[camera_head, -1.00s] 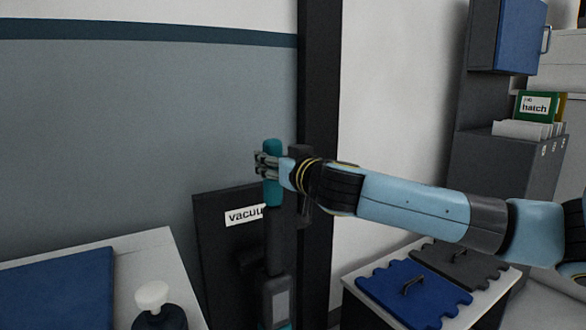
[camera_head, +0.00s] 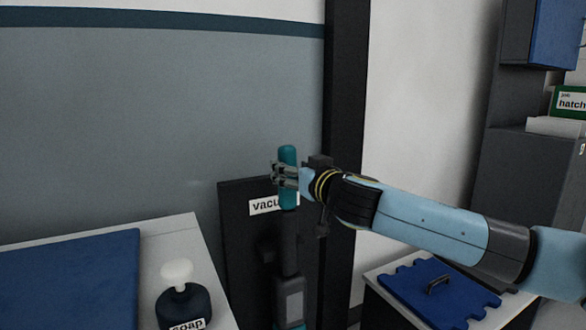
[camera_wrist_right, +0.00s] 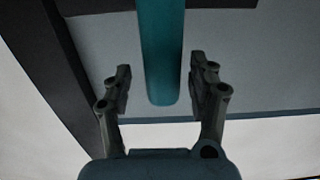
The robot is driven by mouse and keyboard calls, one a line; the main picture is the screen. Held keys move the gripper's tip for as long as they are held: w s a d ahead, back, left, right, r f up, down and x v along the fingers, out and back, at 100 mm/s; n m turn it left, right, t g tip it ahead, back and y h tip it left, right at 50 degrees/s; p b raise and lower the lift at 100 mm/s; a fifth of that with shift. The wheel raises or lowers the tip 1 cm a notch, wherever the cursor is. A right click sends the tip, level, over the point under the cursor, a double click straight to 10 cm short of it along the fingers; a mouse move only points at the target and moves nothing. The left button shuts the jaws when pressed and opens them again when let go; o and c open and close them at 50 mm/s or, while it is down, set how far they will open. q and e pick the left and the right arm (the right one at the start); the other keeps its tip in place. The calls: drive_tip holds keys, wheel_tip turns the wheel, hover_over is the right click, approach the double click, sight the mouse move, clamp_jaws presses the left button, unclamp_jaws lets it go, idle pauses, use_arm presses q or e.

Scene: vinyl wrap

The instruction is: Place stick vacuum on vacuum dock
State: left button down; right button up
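The stick vacuum (camera_head: 291,297) stands upright with a teal handle (camera_head: 288,204) and a dark body; its lower end runs out of the head view. My right gripper (camera_head: 287,175) has its fingers around the teal handle. In the right wrist view the handle (camera_wrist_right: 161,55) lies between the fingers (camera_wrist_right: 160,85), with narrow gaps showing beside it. The vacuum dock (camera_head: 236,255) is a dark upright panel with a "vacuum" label, partly hidden by the vacuum. The vacuum overlaps its right part in view; whether they touch cannot be told. My left gripper is not in view.
A white counter (camera_head: 165,237) with a blue mat (camera_head: 70,275) and a soap bottle (camera_head: 183,304) is at left. A dark post (camera_head: 346,90) stands right of the dock. A cabinet with blue puzzle-edged panel (camera_head: 420,285) is at lower right, under my arm.

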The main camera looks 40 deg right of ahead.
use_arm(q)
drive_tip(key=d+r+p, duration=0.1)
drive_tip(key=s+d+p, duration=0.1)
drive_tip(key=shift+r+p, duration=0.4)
use_arm(e)
drive_tip(key=v, duration=1.2)
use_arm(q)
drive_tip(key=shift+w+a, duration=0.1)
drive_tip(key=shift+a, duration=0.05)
